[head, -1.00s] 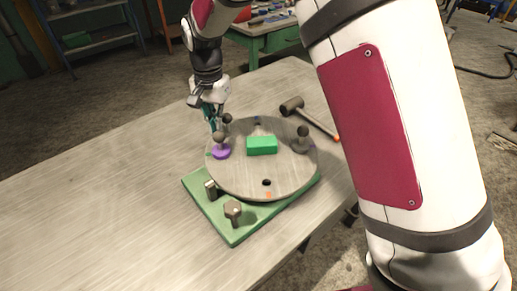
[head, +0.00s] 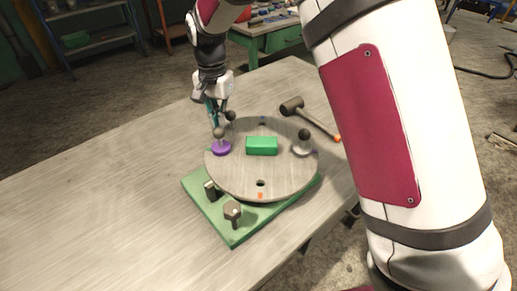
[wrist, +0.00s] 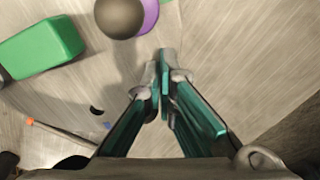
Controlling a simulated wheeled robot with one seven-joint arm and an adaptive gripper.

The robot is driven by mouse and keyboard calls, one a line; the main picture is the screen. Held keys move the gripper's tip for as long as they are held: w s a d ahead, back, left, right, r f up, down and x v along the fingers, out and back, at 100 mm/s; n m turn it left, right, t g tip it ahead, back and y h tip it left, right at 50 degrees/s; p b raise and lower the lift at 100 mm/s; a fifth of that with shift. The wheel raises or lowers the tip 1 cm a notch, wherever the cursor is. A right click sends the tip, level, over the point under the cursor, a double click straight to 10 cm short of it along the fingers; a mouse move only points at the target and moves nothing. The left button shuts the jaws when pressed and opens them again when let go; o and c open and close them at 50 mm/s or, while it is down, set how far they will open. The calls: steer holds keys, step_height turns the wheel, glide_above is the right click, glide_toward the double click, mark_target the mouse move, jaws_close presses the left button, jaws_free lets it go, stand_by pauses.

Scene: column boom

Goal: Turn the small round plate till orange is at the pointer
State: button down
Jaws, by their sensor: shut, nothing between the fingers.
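The round grey plate (head: 240,178) sits on a green base (head: 232,232). Its orange mark (head: 260,196) is at the front rim, beside a dark hole. A blue mark (head: 262,123) is at the back rim; it also shows in the wrist view (wrist: 107,125). My gripper (head: 217,124) is shut and empty, just behind this knob. In the wrist view its fingertips (wrist: 160,62) are close beside the ball. I cannot clearly identify the pointer.
A hammer (head: 310,115) lies behind right. The table's left is clear.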

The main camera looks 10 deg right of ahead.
mark_target(227, 112)
steer(key=shift+w+d, duration=0.1)
steer(key=shift+w+d, duration=0.45)
steer(key=shift+w, duration=0.15)
steer(key=shift+w+d+b, duration=0.1)
steer(key=shift+b, duration=0.2)
steer(key=shift+w+d, duration=0.5)
steer(key=shift+d, duration=0.05)
steer(key=shift+s+a, duration=0.15)
steer(key=shift+s+a, duration=0.2)
stand_by(0.4)
steer(key=shift+r+p, duration=1.45)
steer(key=shift+r, duration=3.05)
